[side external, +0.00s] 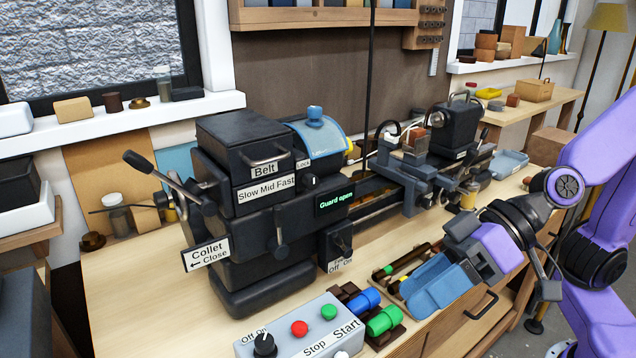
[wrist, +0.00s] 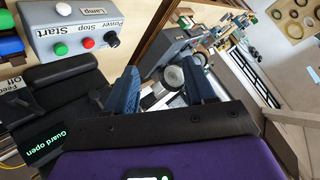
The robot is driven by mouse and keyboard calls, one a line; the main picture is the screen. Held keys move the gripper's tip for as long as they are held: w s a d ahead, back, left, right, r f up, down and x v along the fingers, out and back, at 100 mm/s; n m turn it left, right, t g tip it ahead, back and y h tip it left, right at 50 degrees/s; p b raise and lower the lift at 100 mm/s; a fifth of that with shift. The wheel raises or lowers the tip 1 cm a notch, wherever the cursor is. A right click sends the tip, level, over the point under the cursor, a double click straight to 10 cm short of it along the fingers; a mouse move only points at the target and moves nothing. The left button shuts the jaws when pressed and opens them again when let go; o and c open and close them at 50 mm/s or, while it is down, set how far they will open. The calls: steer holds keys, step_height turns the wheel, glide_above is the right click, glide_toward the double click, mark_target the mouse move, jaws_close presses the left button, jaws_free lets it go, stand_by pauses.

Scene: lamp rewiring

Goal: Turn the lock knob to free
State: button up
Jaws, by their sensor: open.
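The lathe's dark headstock (side external: 245,200) stands on the bench in the side view. A small Lock label (side external: 303,163) is on its upper right, beside the Belt cover (side external: 250,145). A small dark part with a pale mark sits just below that label; I cannot tell whether it is the lock knob or how it is turned. My gripper (side external: 425,290) is open and empty, low at the front right of the headstock and well apart from it. In the wrist view my gripper's blue fingers (wrist: 161,88) are spread with nothing between them.
A control box (side external: 300,330) with a knob and buttons sits at the front; it also shows in the wrist view (wrist: 75,30). Blue and green cylinders (side external: 384,320) lie beside it. The blue guard (side external: 322,135) is above a display (side external: 334,200) reading "Guard open".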

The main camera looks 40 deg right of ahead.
steer(key=w+d+r+m+t, duration=0.1)
steer(key=w+r+m+t, duration=0.4)
steer(key=w+m+t, duration=0.15)
steer(key=m+t+h, duration=0.4)
steer(key=m+h, duration=0.2)
steer(key=h, duration=0.1)
glide_toward(314, 183)
steer(key=shift+x, duration=4.55)
jaws_close()
